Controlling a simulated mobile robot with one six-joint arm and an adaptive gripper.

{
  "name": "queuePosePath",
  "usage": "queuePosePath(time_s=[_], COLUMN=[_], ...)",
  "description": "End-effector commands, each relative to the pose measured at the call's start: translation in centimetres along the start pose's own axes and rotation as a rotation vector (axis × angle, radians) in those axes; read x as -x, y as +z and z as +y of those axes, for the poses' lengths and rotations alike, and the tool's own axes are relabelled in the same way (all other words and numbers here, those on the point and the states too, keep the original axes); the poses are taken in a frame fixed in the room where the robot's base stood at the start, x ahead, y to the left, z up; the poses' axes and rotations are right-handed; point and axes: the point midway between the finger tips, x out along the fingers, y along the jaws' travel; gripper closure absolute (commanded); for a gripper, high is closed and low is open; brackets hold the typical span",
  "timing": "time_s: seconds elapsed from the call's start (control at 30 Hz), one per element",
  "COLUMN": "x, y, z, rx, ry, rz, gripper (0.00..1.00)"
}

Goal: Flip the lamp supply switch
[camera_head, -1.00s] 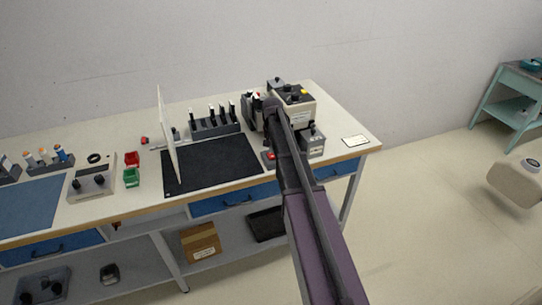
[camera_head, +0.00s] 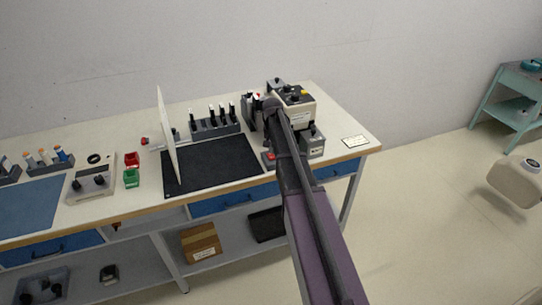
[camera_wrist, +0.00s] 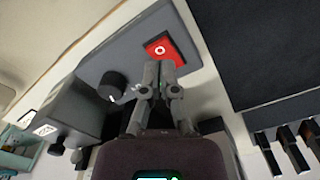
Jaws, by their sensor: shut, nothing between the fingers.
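A red rocker switch (camera_wrist: 164,49) with a white ring mark sits on top of a grey box (camera_wrist: 125,55) in the wrist view. My gripper (camera_wrist: 160,68) is shut and empty. Its fingertips overlap the near edge of the red switch in the picture; I cannot tell whether they touch it. In the head view the red switch (camera_head: 270,156) shows just left of my arm, near the right end of the bench. My fingers are hidden behind my arm there. I cannot read a label naming the lamp supply.
A black knob (camera_wrist: 112,86) stands beside my fingers, with a grey unit (camera_wrist: 75,108) beyond it. A black mat (camera_head: 212,165) lies left of the switch. A white upright panel (camera_head: 166,135) and a rack of tools (camera_head: 215,124) stand farther left. A beige instrument (camera_head: 300,112) is behind.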

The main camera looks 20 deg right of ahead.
Motion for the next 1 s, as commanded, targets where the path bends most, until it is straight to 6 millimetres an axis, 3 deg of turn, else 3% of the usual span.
queuePosePath(time_s=[1.0], x=[-0.88], y=[0.00], z=[0.00], rx=[0.000], ry=[0.000], rz=[0.000], gripper=[1.00])
